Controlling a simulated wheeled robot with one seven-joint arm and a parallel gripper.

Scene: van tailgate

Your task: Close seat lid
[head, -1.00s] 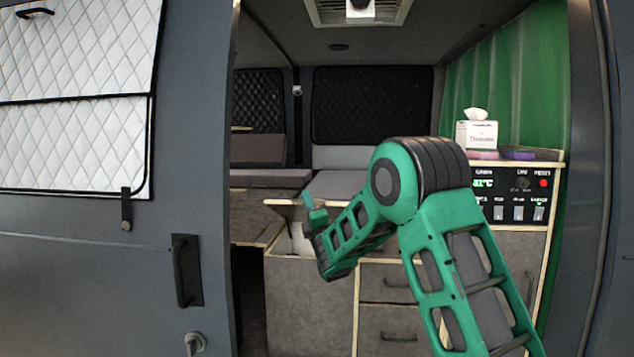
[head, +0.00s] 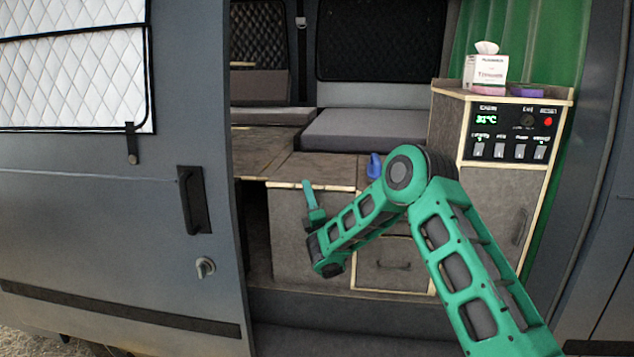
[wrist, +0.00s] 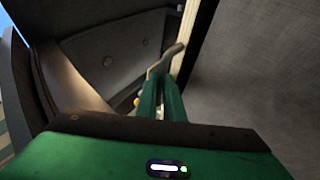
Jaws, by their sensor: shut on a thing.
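The seat lid (head: 322,169) is a brown-grey panel with a pale front edge. In the head view it lies about level over the front of the seat box (head: 293,230); I cannot tell whether a small gap is left under it. My gripper (head: 309,192) is at the lid's front edge, left of my forearm. In the wrist view the green fingers (wrist: 160,98) are close together, with a thin grey curved piece (wrist: 167,60) at their tips beside a pale edge (wrist: 187,40). The jaws are shut on this piece, which seems to belong to the lid; the contact is partly hidden.
A grey cushion (head: 365,130) lies behind the lid. A cabinet with a switch panel (head: 510,133) and a tissue box (head: 485,72) stands at the right. A blue object (head: 374,166) is behind my arm. The door (head: 110,230) borders the opening at left.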

